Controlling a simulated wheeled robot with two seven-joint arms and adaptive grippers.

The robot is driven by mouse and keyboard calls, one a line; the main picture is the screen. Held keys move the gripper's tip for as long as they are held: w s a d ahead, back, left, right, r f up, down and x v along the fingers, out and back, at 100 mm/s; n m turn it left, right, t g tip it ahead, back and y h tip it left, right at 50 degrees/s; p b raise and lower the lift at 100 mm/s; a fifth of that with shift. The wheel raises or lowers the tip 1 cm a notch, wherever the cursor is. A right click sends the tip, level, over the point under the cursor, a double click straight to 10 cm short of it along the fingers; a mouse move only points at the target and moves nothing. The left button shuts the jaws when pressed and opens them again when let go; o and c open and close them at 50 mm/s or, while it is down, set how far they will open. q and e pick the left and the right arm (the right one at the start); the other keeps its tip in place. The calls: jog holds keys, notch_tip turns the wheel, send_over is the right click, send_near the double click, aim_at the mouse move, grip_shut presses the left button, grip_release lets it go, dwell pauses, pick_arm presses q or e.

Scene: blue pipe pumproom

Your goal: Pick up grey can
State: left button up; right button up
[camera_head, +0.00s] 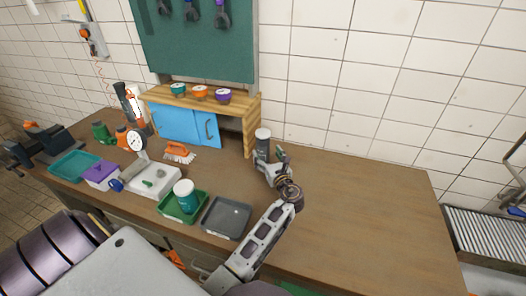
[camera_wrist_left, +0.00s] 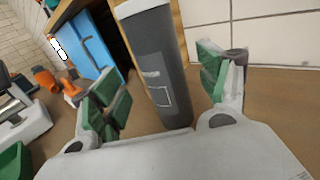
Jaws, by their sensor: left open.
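The grey can (camera_head: 263,139) stands upright on the brown workbench, just right of the wooden shelf. It has a light top and a dark grey body. In the left wrist view the can (camera_wrist_left: 158,70) rises between the green-padded fingers, with gaps on both sides. My left gripper (camera_head: 268,160) is open around the can in the head view, and it also shows open in the wrist view (camera_wrist_left: 165,90). My right gripper is not in view.
A wooden shelf (camera_head: 251,122) with blue doors (camera_head: 180,124) stands close left of the can. A grey tray (camera_head: 226,218), a green tray (camera_head: 170,211) with a white-lidded teal can (camera_head: 185,195), and a scale (camera_head: 153,181) lie nearer. The bench's right side is clear.

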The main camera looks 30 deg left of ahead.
aim_at(263, 132)
pick_arm(q)
jog(key=shift+w+a, duration=0.1)
jog(key=shift+f+p+x, duration=0.15)
jog(key=shift+p+x, duration=0.05)
jog(key=shift+x, duration=1.05)
jog(key=shift+f+p+x, duration=0.2)
jog(key=shift+x, duration=1.05)
jog(key=shift+c, duration=0.3)
jog(key=c, duration=1.3)
jog(key=shift+r, duration=0.1)
jog(key=shift+r, duration=4.95)
